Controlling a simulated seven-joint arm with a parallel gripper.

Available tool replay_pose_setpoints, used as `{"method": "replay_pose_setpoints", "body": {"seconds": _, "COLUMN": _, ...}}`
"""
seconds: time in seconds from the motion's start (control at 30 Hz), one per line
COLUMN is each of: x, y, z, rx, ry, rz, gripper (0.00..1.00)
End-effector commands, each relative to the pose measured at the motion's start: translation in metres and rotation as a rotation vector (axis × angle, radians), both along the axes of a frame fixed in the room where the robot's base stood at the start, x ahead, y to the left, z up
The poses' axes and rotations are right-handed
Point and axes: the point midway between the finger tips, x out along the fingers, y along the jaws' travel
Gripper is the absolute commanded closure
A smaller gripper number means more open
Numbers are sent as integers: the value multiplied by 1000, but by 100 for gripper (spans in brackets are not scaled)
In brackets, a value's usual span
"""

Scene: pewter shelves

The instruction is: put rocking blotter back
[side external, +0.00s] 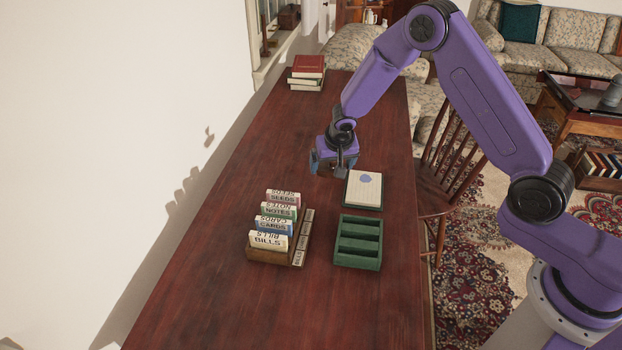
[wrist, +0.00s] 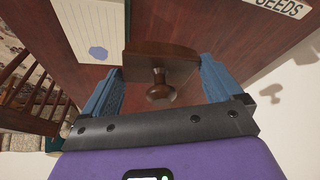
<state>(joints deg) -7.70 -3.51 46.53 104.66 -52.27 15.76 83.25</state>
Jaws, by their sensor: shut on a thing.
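The rocking blotter (wrist: 150,63) is dark brown wood with a round turned knob. In the wrist view it sits between the blue pads of my gripper (wrist: 160,80), which is shut on its sides. In the side external view my gripper (side external: 333,165) hangs over the desk, just left of and beyond a cream pad with a bluish blot (side external: 364,189). The blotter is mostly hidden there by the fingers. I cannot tell how high it is above the desk.
A green tray with several slots (side external: 340,262) stands nearer the camera than the pad. Left of it is a wooden rack (side external: 262,257) with labelled cards. Books (side external: 307,72) lie at the far end. A wooden chair (side external: 447,165) stands right of the desk (side external: 210,285).

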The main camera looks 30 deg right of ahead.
Motion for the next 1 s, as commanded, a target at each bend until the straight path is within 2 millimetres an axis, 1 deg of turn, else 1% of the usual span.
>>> {"method": "replay_pose_setpoints", "body": {"seconds": 0.03, "x": 9, "y": 0, "z": -4, "rx": 0, "ry": -1, "rz": -2, "gripper": 31}}
{"method": "replay_pose_setpoints", "body": {"seconds": 0.23, "x": 37, "y": 4, "z": -17, "rx": 1, "ry": 0, "rz": -2, "gripper": 31}}
{"method": "replay_pose_setpoints", "body": {"seconds": 0.4, "x": 56, "y": 5, "z": -42, "rx": 0, "ry": 1, "rz": -1, "gripper": 31}}
{"method": "replay_pose_setpoints", "body": {"seconds": 0.53, "x": 69, "y": 7, "z": -57, "rx": 0, "ry": 1, "rz": -1, "gripper": 31}}
{"method": "replay_pose_setpoints", "body": {"seconds": 0.7, "x": 79, "y": 8, "z": -68, "rx": 1, "ry": 0, "rz": -2, "gripper": 31}}
{"method": "replay_pose_setpoints", "body": {"seconds": 0.87, "x": 83, "y": 9, "z": -73, "rx": 0, "ry": 0, "rz": -1, "gripper": 31}}
{"method": "replay_pose_setpoints", "body": {"seconds": 0.93, "x": 86, "y": 9, "z": -78, "rx": 0, "ry": 0, "rz": -1, "gripper": 31}}
{"method": "replay_pose_setpoints", "body": {"seconds": 1.0, "x": 85, "y": 9, "z": -90, "rx": -1, "ry": 3, "rz": -1, "gripper": 31}}
